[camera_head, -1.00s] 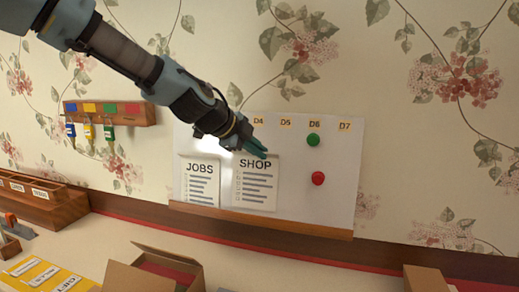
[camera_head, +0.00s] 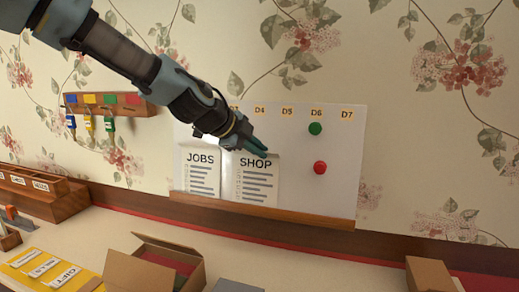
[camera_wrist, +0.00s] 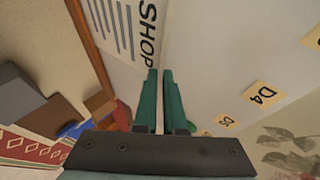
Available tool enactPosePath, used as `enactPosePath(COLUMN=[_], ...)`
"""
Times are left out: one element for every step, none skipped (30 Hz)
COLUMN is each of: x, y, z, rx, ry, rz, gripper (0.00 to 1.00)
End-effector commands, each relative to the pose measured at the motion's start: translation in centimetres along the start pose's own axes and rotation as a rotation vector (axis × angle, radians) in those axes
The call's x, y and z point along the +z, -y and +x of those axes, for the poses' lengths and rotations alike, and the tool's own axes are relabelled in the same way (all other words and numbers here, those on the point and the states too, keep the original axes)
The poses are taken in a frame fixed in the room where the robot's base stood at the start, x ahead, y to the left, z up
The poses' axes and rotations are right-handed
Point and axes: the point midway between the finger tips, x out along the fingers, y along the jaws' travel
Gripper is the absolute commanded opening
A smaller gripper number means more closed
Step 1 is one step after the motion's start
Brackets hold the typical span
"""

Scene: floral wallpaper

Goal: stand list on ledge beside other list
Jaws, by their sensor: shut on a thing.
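The SHOP list (camera_head: 256,183) stands upright on the wooden ledge (camera_head: 290,217) of the white board, its lower edge at or very near the ledge. The JOBS list (camera_head: 202,172) stands on the same ledge just left of it, with a narrow gap at most between them. My gripper (camera_head: 262,152) is at the top edge of the SHOP list, its green fingers shut on it. In the wrist view the fingers (camera_wrist: 160,100) are close together at the SHOP list's top edge (camera_wrist: 128,30). The exact grip is partly hidden by the fingers.
The white board (camera_head: 335,195) carries day labels, a green magnet (camera_head: 315,128) and a red magnet (camera_head: 320,167) to the right. A key rack (camera_head: 108,104) hangs left. An open cardboard box (camera_head: 150,270) stands on the counter below. The ledge right of the SHOP list is clear.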

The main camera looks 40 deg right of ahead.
Motion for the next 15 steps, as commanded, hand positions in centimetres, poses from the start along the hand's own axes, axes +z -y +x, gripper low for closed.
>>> enactPosePath(x=[0.02, 0.01, 0.01, 0.01, 0.0, 0.0, 0.0, 0.0, 0.0, 0.0, 0.0, 0.0, 0.0, 0.0, 0.0], y=[-0.07, -0.06, -0.05, -0.04, -0.03, -0.03, -0.03, -0.03, -0.02, -0.02, -0.02, -0.02, -0.02, -0.02, -0.02], z=[0.04, 0.03, 0.02, 0.02, 0.01, 0.01, 0.01, 0.01, 0.01, 0.01, 0.01, 0.01, 0.01, 0.01, 0.01], rx=[-0.001, -0.001, -0.001, -0.001, -0.001, -0.001, -0.001, -0.001, -0.001, -0.001, -0.001, -0.001, -0.001, -0.001, -0.001], ry=[0.0, 0.0, 0.0, 0.0, 0.0, 0.0, 0.0, 0.0, 0.0, 0.0, 0.0, 0.0, 0.0, 0.0, 0.0], rz=[0.0, 0.0, 0.0, 0.0, 0.0, 0.0, 0.0, 0.0, 0.0, 0.0, 0.0, 0.0, 0.0, 0.001, 0.001], gripper=[0.0, 0.0, 0.0, 0.0, 0.0, 0.0, 0.0, 0.0, 0.12, 0.15, 0.19, 0.23, 0.27, 0.3, 0.35])
